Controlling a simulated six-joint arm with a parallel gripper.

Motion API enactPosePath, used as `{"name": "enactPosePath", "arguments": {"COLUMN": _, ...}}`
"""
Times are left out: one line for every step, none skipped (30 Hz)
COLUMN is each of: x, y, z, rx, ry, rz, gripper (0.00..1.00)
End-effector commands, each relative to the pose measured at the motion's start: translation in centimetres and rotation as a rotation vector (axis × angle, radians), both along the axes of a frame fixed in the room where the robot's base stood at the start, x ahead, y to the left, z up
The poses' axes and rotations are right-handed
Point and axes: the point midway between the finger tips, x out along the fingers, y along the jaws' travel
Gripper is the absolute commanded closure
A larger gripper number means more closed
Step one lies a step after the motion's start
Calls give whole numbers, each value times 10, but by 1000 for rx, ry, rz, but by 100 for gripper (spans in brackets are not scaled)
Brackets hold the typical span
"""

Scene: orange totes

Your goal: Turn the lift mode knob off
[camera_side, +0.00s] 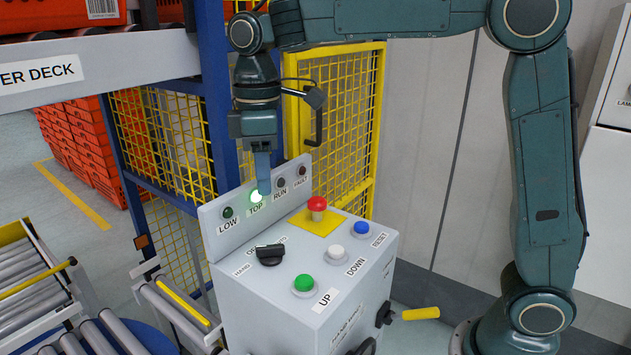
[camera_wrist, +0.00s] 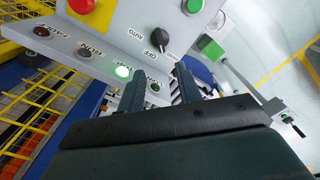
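The lift mode knob is a black rotary knob (camera_side: 270,255) on the top of a grey control box (camera_side: 330,325). It also shows in the wrist view (camera_wrist: 162,40), beside the AUTO and OFF labels. I cannot tell for sure which label its pointer faces. My gripper (camera_side: 264,190) points down, above and behind the knob, near the lit green TOP lamp (camera_side: 256,196). In the wrist view my gripper (camera_wrist: 160,68) has its two dark fingers apart with nothing between them. The knob lies beyond the fingertips, not touched.
A red stop button (camera_side: 317,206) on a yellow plate, a green UP button (camera_side: 304,284), a white DOWN button (camera_side: 334,252) and a blue RESET button (camera_side: 361,229) surround the knob. A raised lamp panel (camera_side: 225,235) stands behind. Yellow mesh fencing (camera_side: 345,125) is further back.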

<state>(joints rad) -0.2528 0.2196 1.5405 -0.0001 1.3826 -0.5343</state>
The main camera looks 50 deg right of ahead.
Motion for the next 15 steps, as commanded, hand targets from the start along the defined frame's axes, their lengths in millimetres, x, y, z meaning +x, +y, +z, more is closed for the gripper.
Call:
{"name": "enactPosePath", "arguments": {"x": 0, "y": 0, "z": 0, "rx": 0, "ry": 0, "rz": 0, "gripper": 65}}
{"name": "enactPosePath", "arguments": {"x": 0, "y": 0, "z": 0, "rx": 0, "ry": 0, "rz": 0, "gripper": 65}}
{"name": "enactPosePath", "arguments": {"x": 0, "y": 0, "z": -1, "rx": 0, "ry": 0, "rz": -1, "gripper": 65}}
{"name": "enactPosePath", "arguments": {"x": 0, "y": 0, "z": -2, "rx": 0, "ry": 0, "rz": -1, "gripper": 65}}
{"name": "enactPosePath", "arguments": {"x": 0, "y": 0, "z": -3, "rx": 0, "ry": 0, "rz": -1, "gripper": 65}}
{"name": "enactPosePath", "arguments": {"x": 0, "y": 0, "z": -5, "rx": -1, "ry": 1, "rz": -1, "gripper": 65}}
{"name": "enactPosePath", "arguments": {"x": -1, "y": 0, "z": -6, "rx": 0, "ry": 1, "rz": -1, "gripper": 65}}
{"name": "enactPosePath", "arguments": {"x": -1, "y": 0, "z": -8, "rx": -1, "ry": 2, "rz": -1, "gripper": 65}}
{"name": "enactPosePath", "arguments": {"x": -1, "y": 0, "z": -11, "rx": 0, "ry": 1, "rz": -1, "gripper": 65}}
{"name": "enactPosePath", "arguments": {"x": 0, "y": 0, "z": -14, "rx": -1, "ry": 1, "rz": -1, "gripper": 65}}
{"name": "enactPosePath", "arguments": {"x": -1, "y": 0, "z": -16, "rx": 0, "ry": 1, "rz": -2, "gripper": 65}}
{"name": "enactPosePath", "arguments": {"x": -1, "y": 0, "z": -21, "rx": -1, "ry": 2, "rz": -2, "gripper": 65}}
{"name": "enactPosePath", "arguments": {"x": -1, "y": 0, "z": -24, "rx": -1, "ry": 2, "rz": -2, "gripper": 65}}
{"name": "enactPosePath", "arguments": {"x": -1, "y": -1, "z": -28, "rx": -1, "ry": 2, "rz": -2, "gripper": 65}}
{"name": "enactPosePath", "arguments": {"x": -1, "y": -1, "z": -33, "rx": -1, "ry": 3, "rz": -2, "gripper": 65}}
